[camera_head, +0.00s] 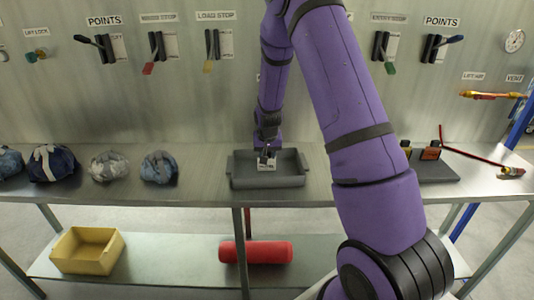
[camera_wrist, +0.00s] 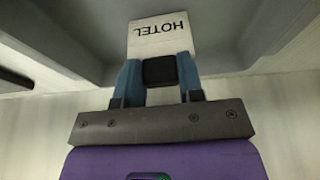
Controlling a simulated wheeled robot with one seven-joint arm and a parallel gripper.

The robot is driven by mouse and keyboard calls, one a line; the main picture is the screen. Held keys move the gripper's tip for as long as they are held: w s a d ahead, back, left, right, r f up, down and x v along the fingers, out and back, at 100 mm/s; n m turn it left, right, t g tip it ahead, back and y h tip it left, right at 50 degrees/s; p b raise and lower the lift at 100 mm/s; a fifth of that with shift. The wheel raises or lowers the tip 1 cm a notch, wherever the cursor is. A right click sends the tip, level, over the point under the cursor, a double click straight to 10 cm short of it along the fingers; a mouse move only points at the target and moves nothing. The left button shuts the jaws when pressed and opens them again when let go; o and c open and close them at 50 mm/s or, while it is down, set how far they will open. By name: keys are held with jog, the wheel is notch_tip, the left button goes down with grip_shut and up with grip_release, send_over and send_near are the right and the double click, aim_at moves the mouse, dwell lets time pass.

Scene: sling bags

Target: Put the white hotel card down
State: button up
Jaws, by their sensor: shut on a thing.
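The white hotel card (camera_wrist: 160,33) is held at the tips of my gripper (camera_wrist: 158,72) in the wrist view, with the word HOTEL upside down there. In the head view the card (camera_head: 267,167) is upright inside the grey tray (camera_head: 238,181), and my gripper (camera_head: 267,152) is just above it. The fingers are shut on the card. I cannot tell whether its lower edge touches the tray floor.
Several cloth sling bags (camera_head: 109,166) lie on the metal bench left of the tray. A dark stand (camera_head: 437,172) is at the right. Levers (camera_head: 212,45) hang on the back wall. A yellow bin (camera_head: 87,250) and a red roll (camera_head: 256,252) are on the lower shelf.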

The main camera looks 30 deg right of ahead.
jog(key=o, duration=1)
jog(key=s+a+r+n, duration=0.1)
jog(key=s+a+r, duration=0.25)
jog(key=r, duration=0.65)
jog(key=s+a+r, duration=0.3)
jog(key=s+r, duration=0.2)
jog(key=r, duration=0.5)
jog(key=shift+s+a+r+n+t+y, duration=0.3)
jog(key=shift+s+a+r+n, duration=1.1)
jog(key=shift+s, duration=3.15)
jog(key=shift+s+a+r+n+t+y, duration=0.35)
jog(key=shift+s+a+r, duration=2)
jog(key=shift+s, duration=2.2)
jog(key=shift+s+a+r+n+t+y, duration=0.15)
jog(key=shift+s+a+r+n+t, duration=0.8)
jog(key=shift+s+r, duration=2.55)
jog(key=shift+s+a+f+g, duration=0.2)
jog(key=shift+s+f+g, duration=0.05)
jog(key=shift+s+f, duration=0.3)
jog(key=shift+s+a+f+g, duration=0.15)
jog(key=shift+s+f+g, duration=0.1)
jog(key=shift+s+f, duration=0.25)
